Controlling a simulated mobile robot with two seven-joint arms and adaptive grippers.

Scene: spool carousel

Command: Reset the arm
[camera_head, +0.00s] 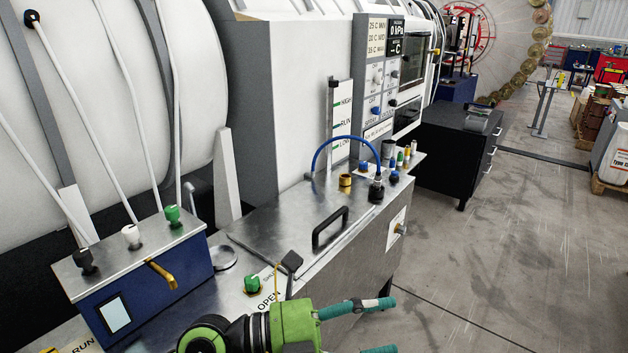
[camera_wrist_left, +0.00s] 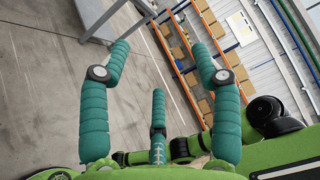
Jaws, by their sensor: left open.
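My left gripper (camera_head: 392,326) is at the bottom of the head view, green with teal fingers pointing right. It is in front of the metal bench, over the floor side. In the left wrist view my left gripper (camera_wrist_left: 161,52) has its teal fingers spread wide, with nothing between them but floor and distant shelving. The gripper is open and empty. Its lower part is cut off by the bottom edge of the head view. My right gripper does not show in either view.
A metal bench with a black-handled lid (camera_head: 290,236) stands left of the gripper. A blue box with colored knobs (camera_head: 150,282) sits at lower left. A black cabinet (camera_head: 462,152) stands farther back. The grey floor (camera_head: 530,250) at right is clear. Orange shelving (camera_wrist_left: 180,55) is distant.

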